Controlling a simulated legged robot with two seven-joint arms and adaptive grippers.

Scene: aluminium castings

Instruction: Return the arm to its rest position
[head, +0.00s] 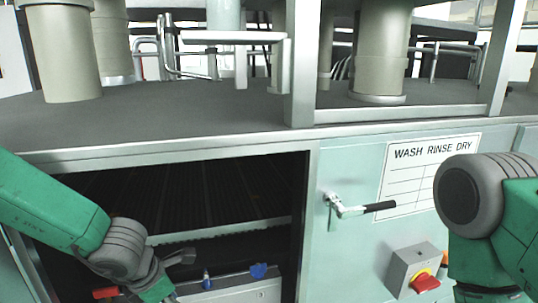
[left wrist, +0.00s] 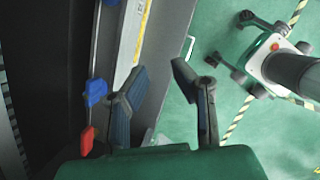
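My left arm comes in from the left in the head view, in front of the dark opening of the washing machine (head: 170,138). My left gripper (head: 176,275) is at the lower edge of that view, by the machine's front. The left wrist view shows the left gripper (left wrist: 160,82) with its two dark fingers apart and nothing between them. My right arm shows at the right edge of the head view, in front of the light green panel. Its gripper is out of both views.
A black-handled lever (head: 360,208) and a grey box with a red switch (head: 425,283) stick out from the panel.

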